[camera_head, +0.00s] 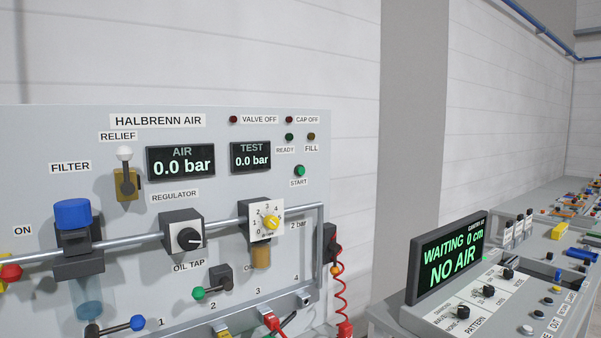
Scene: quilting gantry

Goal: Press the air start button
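The air panel (60,135) labelled HALBRENN AIR stands upright and fills the left half of the head view. The green START button (299,171) is on its upper right part, above its START label. Nothing covers it. The AIR display (181,162) and the TEST display (250,157) both read 0.0 bar. The VALVE OFF (234,119) and CAP OFF (289,119) lamps are dark red. The READY lamp (289,137) is dark green. Neither of my grippers is in view.
A horizontal pipe (140,240) with a regulator (183,236) and a yellow-knobbed dial (268,222) crosses the panel. A red coiled hose (341,285) hangs at its right edge. A console screen (447,258) at lower right reads WAITING 0 cm, NO AIR.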

